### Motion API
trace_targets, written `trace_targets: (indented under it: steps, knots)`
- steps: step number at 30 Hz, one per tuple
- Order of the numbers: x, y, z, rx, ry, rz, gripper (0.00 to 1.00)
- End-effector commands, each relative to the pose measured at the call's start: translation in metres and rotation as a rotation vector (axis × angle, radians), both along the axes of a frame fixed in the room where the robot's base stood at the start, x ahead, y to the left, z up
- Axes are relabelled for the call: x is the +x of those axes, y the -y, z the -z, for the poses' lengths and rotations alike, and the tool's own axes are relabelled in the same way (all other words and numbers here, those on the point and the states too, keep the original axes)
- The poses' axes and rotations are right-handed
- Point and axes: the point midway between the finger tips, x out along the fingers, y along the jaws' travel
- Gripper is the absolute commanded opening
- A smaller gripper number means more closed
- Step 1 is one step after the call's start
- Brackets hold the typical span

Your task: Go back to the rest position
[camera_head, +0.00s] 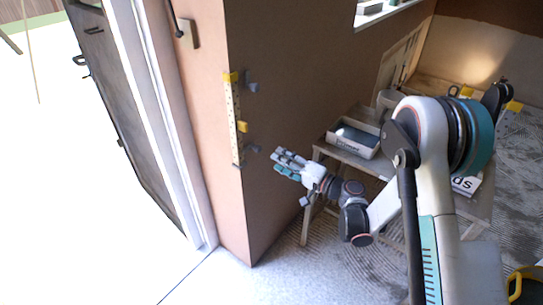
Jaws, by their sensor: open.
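My gripper (288,165) is at the end of my arm, near the middle of the view. It is open, with its fingers pointing left toward the brown plaster wall corner, and nothing shows between them. A yellow strip with grey and yellow clamps (235,118) is fixed upright on the wall edge, up and to the left of the gripper. I cannot tell from this view how far the fingers are from the wall. My arm reaches in from the right and hides part of the bench behind it.
A wooden bench (331,152) stands behind my arm with an open box (354,138) on it. An open door (125,110) is at the left. Pale floor (225,284) is clear at the front. A yellow and black object (524,284) sits at the bottom right.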

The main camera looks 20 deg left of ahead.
Motion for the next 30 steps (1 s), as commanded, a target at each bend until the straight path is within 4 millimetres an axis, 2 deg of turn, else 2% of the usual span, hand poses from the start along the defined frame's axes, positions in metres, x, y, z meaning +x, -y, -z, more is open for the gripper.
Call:
trace_targets:
  steps: [6, 22, 26, 30]
  knots:
    - [-0.006, 0.015, 0.000, 0.000, 0.000, 0.000, 0.42]
    - [-0.006, 0.016, -0.002, -0.005, 0.000, 0.001, 0.42]
    - [-0.005, 0.021, -0.016, -0.048, 0.002, 0.009, 0.42]
    - [-0.005, 0.033, -0.043, -0.140, 0.005, 0.026, 0.42]
